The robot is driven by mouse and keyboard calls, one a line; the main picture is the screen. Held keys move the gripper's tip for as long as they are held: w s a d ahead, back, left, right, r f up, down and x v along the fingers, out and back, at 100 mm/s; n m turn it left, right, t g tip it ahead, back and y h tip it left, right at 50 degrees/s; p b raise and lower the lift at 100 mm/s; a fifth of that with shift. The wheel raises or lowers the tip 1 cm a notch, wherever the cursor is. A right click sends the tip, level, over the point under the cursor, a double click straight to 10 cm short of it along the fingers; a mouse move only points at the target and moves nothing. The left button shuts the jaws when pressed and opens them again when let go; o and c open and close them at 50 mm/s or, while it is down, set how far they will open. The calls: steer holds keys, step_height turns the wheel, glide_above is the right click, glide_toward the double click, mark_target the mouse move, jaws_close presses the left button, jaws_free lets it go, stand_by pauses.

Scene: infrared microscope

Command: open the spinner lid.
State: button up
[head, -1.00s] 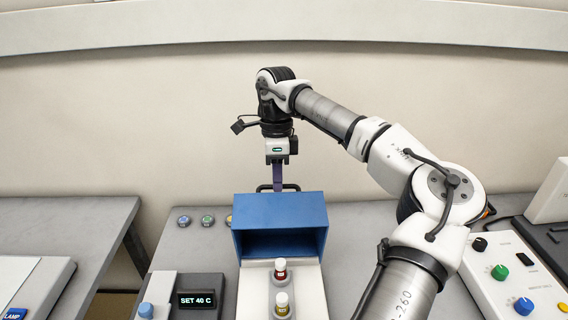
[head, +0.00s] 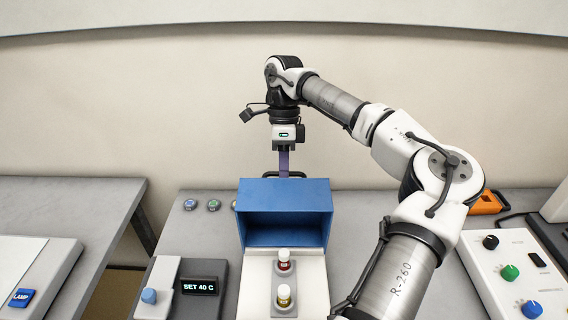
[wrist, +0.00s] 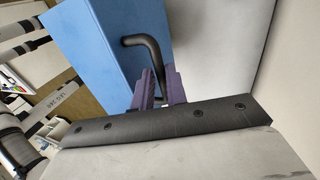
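The blue, box-shaped spinner lid (head: 285,193) stands at the back of a white body, with its hollow side facing my head camera. It also shows in the wrist view (wrist: 85,55). A dark bent handle (wrist: 146,46) sticks out from its far side and shows as a small dark bar behind the lid in the head view (head: 299,174). My gripper (wrist: 161,82) has its purple fingers on either side of the handle, close together and closed on it. In the head view the gripper (head: 284,172) points down behind the lid. The fingertips are partly hidden.
A "SET 40 C" display (head: 198,286) is at left. A knob panel (head: 515,270) and an orange object (head: 487,202) are at right. My arm spans the right side.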

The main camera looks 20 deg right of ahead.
steer(key=o, duration=0.3)
steer(key=shift+w+f, duration=0.1)
steer(key=shift+r, duration=0.2)
steer(key=v, duration=1.3)
steer(key=shift+w+r+p, duration=0.15)
steer(key=shift+r+p, duration=0.15)
steer(key=shift+p, duration=0.1)
